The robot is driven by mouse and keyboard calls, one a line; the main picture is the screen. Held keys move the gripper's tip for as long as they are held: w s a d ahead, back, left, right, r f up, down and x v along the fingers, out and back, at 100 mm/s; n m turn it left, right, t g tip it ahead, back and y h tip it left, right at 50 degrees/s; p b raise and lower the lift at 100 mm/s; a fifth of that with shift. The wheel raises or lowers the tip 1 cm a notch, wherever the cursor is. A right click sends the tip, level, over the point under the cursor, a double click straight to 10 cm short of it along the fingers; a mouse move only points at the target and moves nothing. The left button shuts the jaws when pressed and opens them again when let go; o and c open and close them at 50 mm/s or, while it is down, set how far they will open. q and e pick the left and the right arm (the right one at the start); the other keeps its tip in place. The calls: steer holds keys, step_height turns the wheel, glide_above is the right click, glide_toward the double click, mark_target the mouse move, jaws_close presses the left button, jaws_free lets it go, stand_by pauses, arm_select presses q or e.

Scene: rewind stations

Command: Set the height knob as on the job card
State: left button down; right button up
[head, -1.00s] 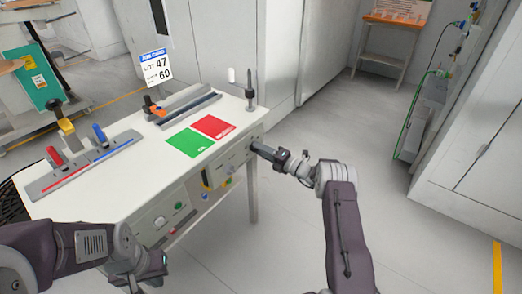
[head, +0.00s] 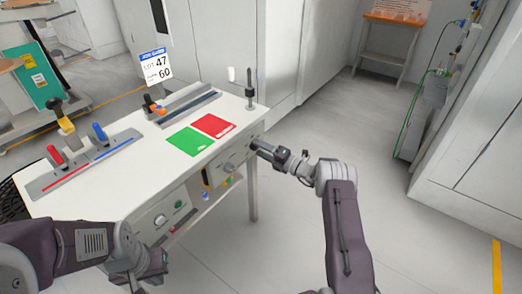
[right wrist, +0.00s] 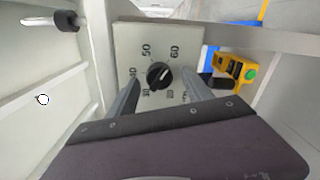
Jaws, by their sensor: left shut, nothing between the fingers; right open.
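The job card (head: 156,66) stands at the back of the white table; I read "LOT 47" and a lower line ending in 60. The height knob (right wrist: 158,75) is black, on a pale dial plate (right wrist: 128,38) with numbers including 40, 50 and 60 around it. Its pointer direction is too small to read surely. The knob also shows on the table's front panel in the head view (head: 228,168). My right gripper (right wrist: 165,88) is open, fingers either side of the knob, apart from it. My left gripper (head: 150,272) is shut and empty by the table's front left.
Green (head: 190,141) and red (head: 214,125) mats lie on the table. A rail with red and blue clamps (head: 85,165) lies at the left. A yellow box with a green button (right wrist: 237,72) is close to the right of the dial. The floor right of the table is clear.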

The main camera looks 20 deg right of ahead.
steer(key=p+v, duration=0.2)
steer(key=v, duration=0.7)
